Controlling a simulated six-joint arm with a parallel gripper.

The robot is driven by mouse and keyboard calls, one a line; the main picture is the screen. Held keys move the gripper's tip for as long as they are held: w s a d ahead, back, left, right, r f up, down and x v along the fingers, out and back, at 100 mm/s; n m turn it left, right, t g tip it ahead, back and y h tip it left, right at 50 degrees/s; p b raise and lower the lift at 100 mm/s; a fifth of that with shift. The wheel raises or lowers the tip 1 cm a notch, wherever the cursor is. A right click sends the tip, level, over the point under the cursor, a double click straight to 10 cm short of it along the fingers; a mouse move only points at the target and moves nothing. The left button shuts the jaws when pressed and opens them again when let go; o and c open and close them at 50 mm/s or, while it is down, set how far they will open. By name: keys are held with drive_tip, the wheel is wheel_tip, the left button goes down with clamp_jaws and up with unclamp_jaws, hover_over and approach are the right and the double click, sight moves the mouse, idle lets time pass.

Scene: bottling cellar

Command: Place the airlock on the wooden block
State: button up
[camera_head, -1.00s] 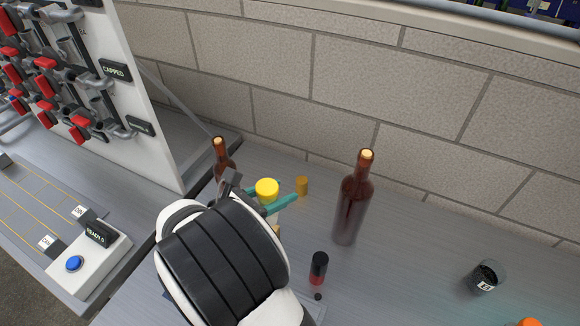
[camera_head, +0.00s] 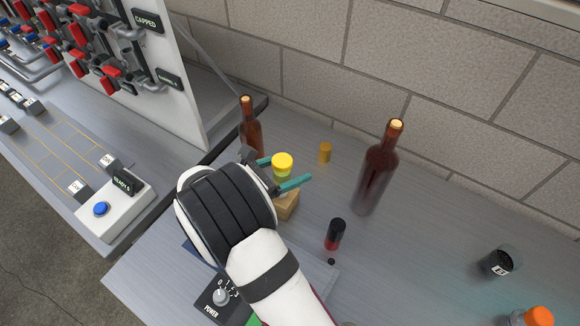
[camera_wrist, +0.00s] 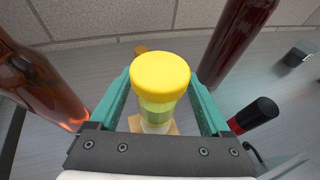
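The airlock (camera_head: 282,172), a small clear yellow-green body with a yellow cap, stands upright over the wooden block (camera_head: 288,206). In the wrist view the airlock (camera_wrist: 158,100) is in the middle, and its pale lower end appears to meet the wooden block (camera_wrist: 172,129); exact contact is hard to tell. My gripper (camera_head: 281,174) has its teal fingers on either side of the airlock. In the wrist view my gripper (camera_wrist: 160,82) is open, with gaps between its fingers and the airlock's body. My wrist hides part of the block in the head view.
A tall brown bottle (camera_head: 375,170) stands to the right, another bottle (camera_head: 250,130) close behind left. A red-and-black vial (camera_head: 334,236) stands in front right, an amber cork-like piece (camera_head: 325,152) behind. A dark cup (camera_head: 498,262) is far right. The bench between is clear.

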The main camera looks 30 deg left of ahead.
drive_tip(key=v, duration=1.2)
drive_tip(key=shift+r, duration=0.1)
